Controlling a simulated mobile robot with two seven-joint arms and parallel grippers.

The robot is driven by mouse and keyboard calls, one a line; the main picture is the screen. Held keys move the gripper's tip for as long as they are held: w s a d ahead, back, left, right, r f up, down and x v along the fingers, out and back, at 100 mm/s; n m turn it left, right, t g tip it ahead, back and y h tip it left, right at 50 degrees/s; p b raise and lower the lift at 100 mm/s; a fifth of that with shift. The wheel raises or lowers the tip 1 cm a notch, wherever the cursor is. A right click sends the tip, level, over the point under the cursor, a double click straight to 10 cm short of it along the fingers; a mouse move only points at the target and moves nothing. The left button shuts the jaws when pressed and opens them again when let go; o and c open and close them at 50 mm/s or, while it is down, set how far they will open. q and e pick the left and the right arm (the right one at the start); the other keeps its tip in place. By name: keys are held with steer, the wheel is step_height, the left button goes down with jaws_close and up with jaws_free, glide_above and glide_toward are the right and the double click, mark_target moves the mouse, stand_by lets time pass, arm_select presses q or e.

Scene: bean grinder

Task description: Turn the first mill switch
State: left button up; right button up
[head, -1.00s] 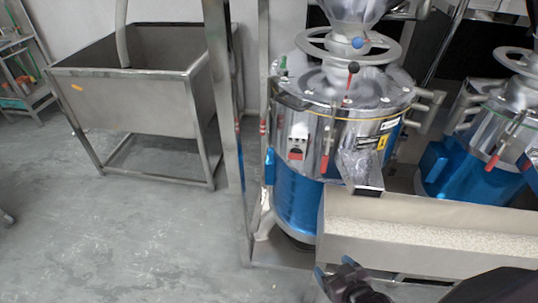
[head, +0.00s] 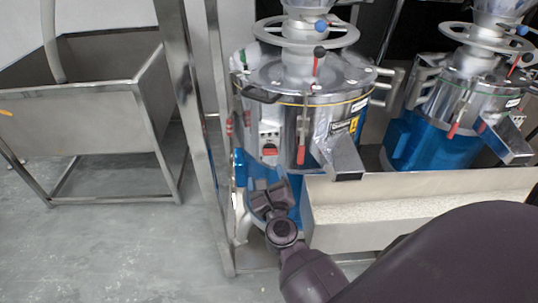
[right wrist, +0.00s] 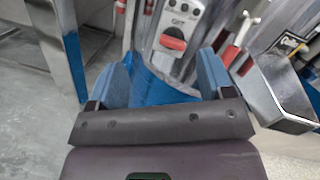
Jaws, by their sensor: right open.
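The first mill (head: 310,95) is a shiny steel drum with a blue lower part, in the middle of the head view. Its switch (head: 269,150) is a red part on a small pale panel at the drum's front left. In the right wrist view the red switch (right wrist: 173,43) shows ahead, a little right of centre, below a round button. My right gripper (head: 268,190) is just below the switch panel in the head view. In the right wrist view its two blue fingers (right wrist: 163,80) are apart, with nothing between them, short of the switch. My left gripper is out of view.
A steel trough (head: 400,212) with pale grains stands right of my right gripper. A metal spout (head: 342,160) juts from the mill above it. A steel frame post (head: 195,110) stands on the left. A second mill (head: 440,120) is at the right.

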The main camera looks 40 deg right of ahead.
mark_target(270, 153)
steer(key=w+d+m, duration=0.2)
steer(key=w, duration=0.1)
steer(key=w+d+f+m+g+h, duration=0.1)
steer(key=w+d+m, duration=0.1)
steer(key=w+d, duration=0.1)
steer(key=w+d+m+g, duration=0.1)
steer(key=w+d+m, duration=0.1)
steer(key=w+m, duration=0.1)
steer(key=shift+d+f+h, duration=0.25)
steer(key=shift+f+h, duration=0.15)
steer(key=c, duration=0.9)
